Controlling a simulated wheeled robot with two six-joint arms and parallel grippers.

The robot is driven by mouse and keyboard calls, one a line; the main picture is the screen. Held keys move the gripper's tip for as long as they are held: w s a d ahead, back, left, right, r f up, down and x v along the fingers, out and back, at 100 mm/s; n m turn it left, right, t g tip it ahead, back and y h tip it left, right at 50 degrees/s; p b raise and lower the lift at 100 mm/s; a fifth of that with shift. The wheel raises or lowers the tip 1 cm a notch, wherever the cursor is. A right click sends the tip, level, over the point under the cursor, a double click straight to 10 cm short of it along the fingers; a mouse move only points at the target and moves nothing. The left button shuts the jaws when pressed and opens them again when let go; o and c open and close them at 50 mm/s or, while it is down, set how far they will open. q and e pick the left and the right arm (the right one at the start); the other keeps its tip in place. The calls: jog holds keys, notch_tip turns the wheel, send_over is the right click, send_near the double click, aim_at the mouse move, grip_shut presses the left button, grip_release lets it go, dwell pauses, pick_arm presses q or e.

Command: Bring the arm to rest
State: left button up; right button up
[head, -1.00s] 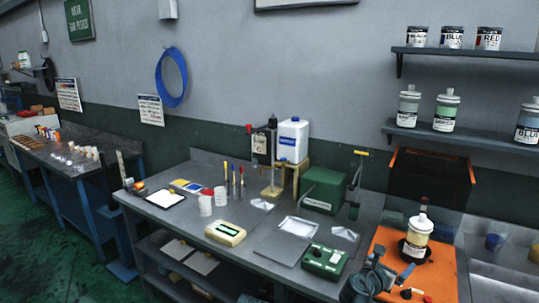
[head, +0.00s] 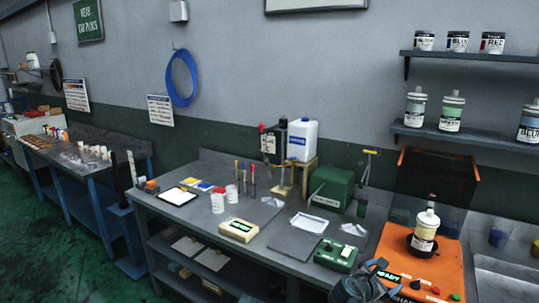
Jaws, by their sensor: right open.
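My right gripper (head: 382,274) shows at the bottom edge, right of centre. It is open, with nothing visible between its fingers. It is in front of the workbench (head: 190,228), near the left front corner of the orange machine (head: 452,262). The rest of my right arm is mostly cut off by the frame. My left gripper is not in view.
A green box with a display (head: 336,256) lies just left of my right gripper. A cream scale (head: 239,230), white cups (head: 218,203) and a green case (head: 331,188) stand on the bench. A grey sheet (head: 296,243) lies bare. Shelves (head: 460,136) hold bottles and cans.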

jog(key=s+a+f+m+g+y+p, duration=0.1)
jog(key=s+a+f+m+g+y, duration=0.2)
jog(key=s+a+m, duration=0.3)
jog(key=s+a+f+m+g+y+p, duration=0.1)
jog(key=s+a+f+m+g+y, duration=0.2)
jog(key=a, duration=0.9)
jog(key=s+a+f+m+g+y+p, duration=0.1)
jog(key=s+a+f+m+g+y, duration=0.1)
jog(key=s+a+m, duration=0.7)
notch_tip(320, 180, down, 3)
jog(key=shift+r+g+y, duration=0.15)
jog(key=shift+g+y, duration=0.25)
jog(key=shift+y, duration=0.4)
jog(key=shift+s+a, duration=0.1)
